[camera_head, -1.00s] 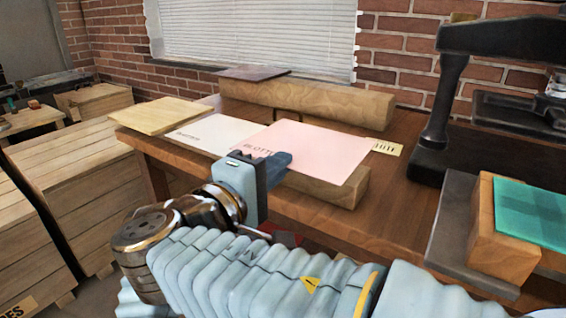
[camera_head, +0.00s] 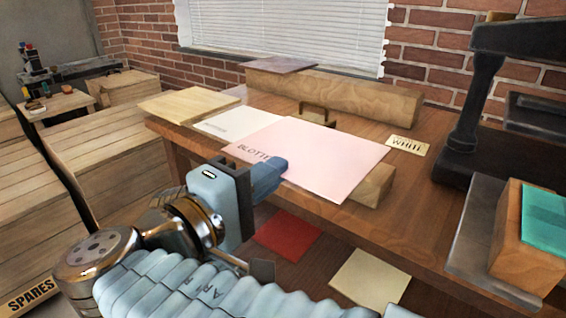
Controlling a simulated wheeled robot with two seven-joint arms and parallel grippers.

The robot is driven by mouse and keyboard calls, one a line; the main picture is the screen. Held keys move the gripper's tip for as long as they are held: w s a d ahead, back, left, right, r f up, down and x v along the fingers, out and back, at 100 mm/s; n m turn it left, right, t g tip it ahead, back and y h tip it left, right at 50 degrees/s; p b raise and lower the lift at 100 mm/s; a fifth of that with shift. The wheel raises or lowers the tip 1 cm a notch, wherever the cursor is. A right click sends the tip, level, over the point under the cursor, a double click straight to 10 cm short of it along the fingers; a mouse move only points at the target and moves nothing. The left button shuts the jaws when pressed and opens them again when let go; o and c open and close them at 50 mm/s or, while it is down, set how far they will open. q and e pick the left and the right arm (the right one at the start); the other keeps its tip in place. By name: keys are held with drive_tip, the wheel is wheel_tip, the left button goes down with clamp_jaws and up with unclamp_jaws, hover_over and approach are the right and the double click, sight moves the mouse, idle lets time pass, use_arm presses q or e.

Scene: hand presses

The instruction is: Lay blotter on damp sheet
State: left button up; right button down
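The pink blotter (camera_head: 315,155), lettered "BLOTTE…", shows flat above the table in the head view. My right gripper (camera_head: 268,176) is at its near left edge. Its fingers look closed on that edge, and part of the lettering is hidden behind them. A wooden block (camera_head: 376,188) shows partly from under the blotter's right side. A white sheet (camera_head: 236,124) with small unreadable print lies to the left, partly covered in view by the blotter. I cannot tell whether it is the damp sheet. A teal sheet (camera_head: 545,212) lies on a wooden block at the right. My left gripper is not in view.
A black press (camera_head: 480,120) stands at the right. A wooden beam (camera_head: 340,97) lies along the back, with a small brown handle (camera_head: 318,114) before it. A "WHITE" card (camera_head: 408,146) lies right of the blotter. Red (camera_head: 287,234) and cream (camera_head: 370,281) sheets show below the table edge.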

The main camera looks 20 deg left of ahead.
use_arm(q)
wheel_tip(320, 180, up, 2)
drive_tip(key=shift+p, duration=1)
use_arm(e)
drive_tip(key=v, duration=1.2)
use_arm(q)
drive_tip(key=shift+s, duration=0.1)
